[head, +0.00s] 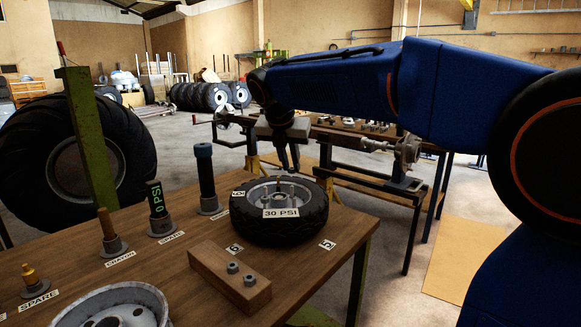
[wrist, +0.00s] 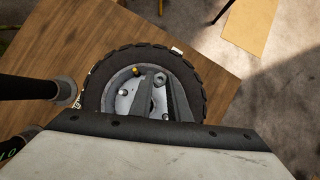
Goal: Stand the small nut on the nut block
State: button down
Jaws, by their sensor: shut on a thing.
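The wooden nut block (head: 207,262) lies on the near part of the table, with two grey nuts (head: 233,267) (head: 250,280) standing on its top. My gripper (head: 290,170) points down over the hub of the small wheel (head: 300,229), behind the block. In the wrist view its two fingers (wrist: 160,76) reach over the rim, shut on a small grey nut (wrist: 160,79) at their tips.
The wheel has brass-coloured studs (wrist: 123,92) and a 30 PSI label (head: 281,212). Upright tools stand left of it, including a dark cylinder (head: 205,170) and the 0 PSI gauge (head: 157,202). A grey rim (head: 115,305) lies at the near left. The table's right edge is close to the wheel.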

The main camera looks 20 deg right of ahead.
aim_at(219, 259)
jog(key=k+j, duration=0.3)
jog(key=j, duration=0.15)
jog(key=k+j, duration=0.6)
jog(key=j, duration=0.25)
jog(key=z, duration=0.05)
